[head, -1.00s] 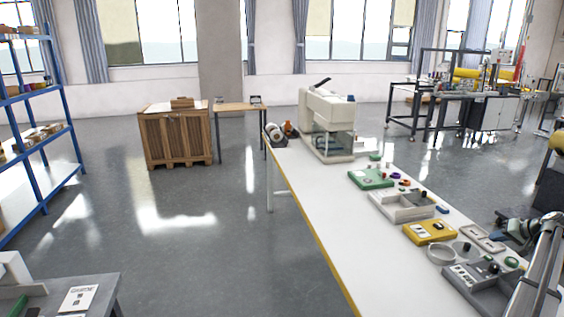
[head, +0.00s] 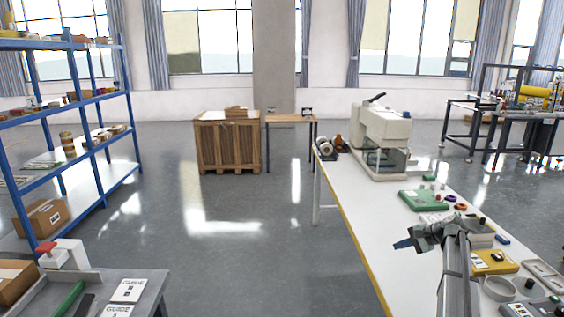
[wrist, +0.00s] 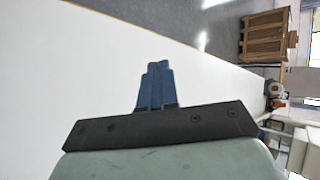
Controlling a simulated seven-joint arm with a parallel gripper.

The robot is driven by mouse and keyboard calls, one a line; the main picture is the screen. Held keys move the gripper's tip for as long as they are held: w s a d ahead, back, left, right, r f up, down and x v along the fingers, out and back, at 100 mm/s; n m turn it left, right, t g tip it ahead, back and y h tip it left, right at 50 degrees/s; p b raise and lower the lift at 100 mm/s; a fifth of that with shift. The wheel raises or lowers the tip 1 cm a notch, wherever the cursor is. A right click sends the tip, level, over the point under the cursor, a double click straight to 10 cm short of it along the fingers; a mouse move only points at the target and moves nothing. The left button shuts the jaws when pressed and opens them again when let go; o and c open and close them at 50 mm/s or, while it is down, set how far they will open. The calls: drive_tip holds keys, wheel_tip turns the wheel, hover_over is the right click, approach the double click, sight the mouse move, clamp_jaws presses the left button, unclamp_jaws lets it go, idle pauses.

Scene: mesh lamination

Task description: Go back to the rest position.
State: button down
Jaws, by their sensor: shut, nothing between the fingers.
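My gripper (head: 402,245) is in the head view at the lower right, above the white workbench (head: 352,215) near its yellow left edge. Its blue fingers point left. In the wrist view, the blue fingers of my gripper (wrist: 155,85) lie together with nothing between them. The bare white top of the workbench (wrist: 70,75) shows beneath and beyond the fingers. My arm hides part of the bench's right side in the head view.
A white machine (head: 380,135) stands at the bench's far end. A green block (head: 420,199) and a yellow box (head: 490,263) lie along the bench's right side. A grey table (head: 150,284) is at the lower left. Open floor (head: 240,260) lies between.

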drive_tip(key=s+a+f+g, duration=0.2)
drive_tip(key=a+f, duration=0.2)
drive_tip(key=a, duration=0.7)
drive_tip(key=s+a+f+n+g, duration=0.3)
drive_tip(key=s+a+f+n, duration=0.1)
drive_tip(key=s+a+f, duration=0.6)
drive_tip(key=s+a+f+n+g+h, duration=0.2)
drive_tip(key=s+f, duration=0.9)
drive_tip(key=s, duration=0.4)
drive_tip(key=s+a+f+n+g+h, duration=0.3)
drive_tip(key=s+f, duration=0.7)
drive_tip(key=s, duration=0.5)
drive_tip(key=s+a+f+n+g+h, duration=0.2)
drive_tip(key=s+a+f+n+g, duration=0.1)
drive_tip(key=s+f, duration=0.8)
drive_tip(key=s, duration=0.5)
drive_tip(key=shift+a+f+h, duration=0.25)
drive_tip(key=shift+f+h, duration=0.05)
drive_tip(key=shift+f, duration=0.05)
drive_tip(key=c, duration=1.8)
unclamp_jaws()
drive_tip(key=shift+s, duration=0.1)
drive_tip(key=shift+c, duration=0.2)
